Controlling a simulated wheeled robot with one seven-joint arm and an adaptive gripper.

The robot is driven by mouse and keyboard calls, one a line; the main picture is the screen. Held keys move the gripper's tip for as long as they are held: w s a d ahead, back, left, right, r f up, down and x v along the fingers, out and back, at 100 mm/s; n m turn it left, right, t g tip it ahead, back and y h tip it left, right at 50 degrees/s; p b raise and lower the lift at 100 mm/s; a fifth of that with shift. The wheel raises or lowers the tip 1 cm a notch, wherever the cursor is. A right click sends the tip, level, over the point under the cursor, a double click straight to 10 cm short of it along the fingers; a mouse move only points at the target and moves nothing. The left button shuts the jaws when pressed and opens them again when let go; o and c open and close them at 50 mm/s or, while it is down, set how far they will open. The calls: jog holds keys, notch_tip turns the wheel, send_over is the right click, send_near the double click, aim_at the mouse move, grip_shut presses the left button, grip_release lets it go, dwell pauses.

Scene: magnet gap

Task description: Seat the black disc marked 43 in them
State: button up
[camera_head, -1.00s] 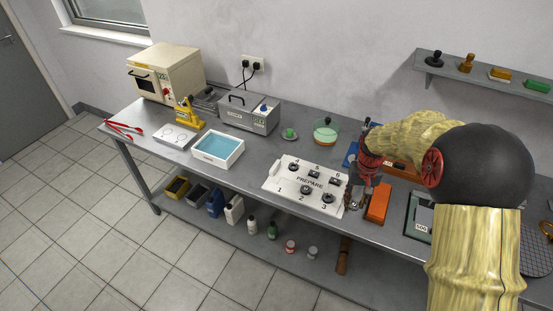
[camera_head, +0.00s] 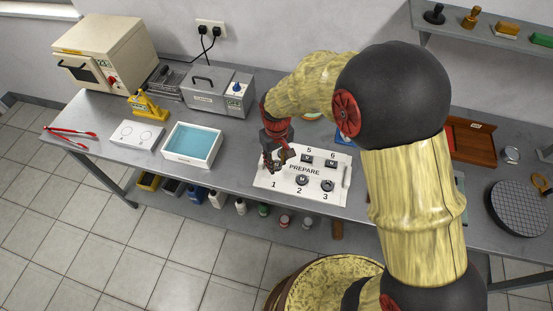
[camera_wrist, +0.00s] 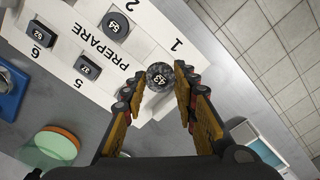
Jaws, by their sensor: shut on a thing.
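My gripper (camera_head: 275,161) is at the upper left of the white PREPARE tray (camera_head: 318,193). In the wrist view my gripper (camera_wrist: 161,82) has the black disc marked 43 (camera_wrist: 159,77) between its fingertips, shut on it. I cannot tell whether the disc is lifted clear of the tray. In the head view the gripper hides the disc. A round piece marked 54 (camera_wrist: 115,26) sits at label 2, and small blocks marked 42 (camera_wrist: 88,66) and 62 (camera_wrist: 42,34) sit at labels 5 and 6. Another round piece (camera_head: 327,185) sits at label 3.
A white block with two circles (camera_head: 137,134), a blue-filled white tray (camera_head: 191,146) and a yellow device (camera_head: 149,106) stand to the left. A grey box with a handle (camera_head: 216,91) and a cream oven (camera_head: 105,54) stand behind. Bare bench lies along the front.

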aim_at(277, 175)
dwell(0.4)
jog(key=shift+f+b, duration=1.4)
jog(key=shift+f, duration=1.35)
jog(key=shift+f, duration=0.2)
jog(key=o, duration=1.3)
jog(key=shift+c, duration=0.2)
jog(key=shift+c, duration=0.5)
jog(key=c, duration=0.4)
